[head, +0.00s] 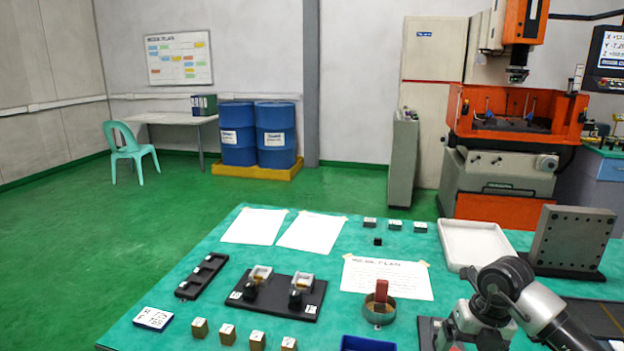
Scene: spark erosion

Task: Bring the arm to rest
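My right arm (505,283) comes in from the lower right corner. It bends over the right part of the green-topped bench (228,281), and its wrist end (465,326) points down toward the bottom edge. The fingers of my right gripper do not show; they are past the bottom edge or hidden by the wrist. I cannot see anything held. My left arm and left gripper are not in view.
Near the arm are a round metal dish (380,314) with a red piece, a blue bin (366,344), a white tray (474,243) and an upright drilled plate (571,238). A black fixture (278,298) and several brass-coloured blocks (228,334) lie left. Open floor (70,250) is beyond.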

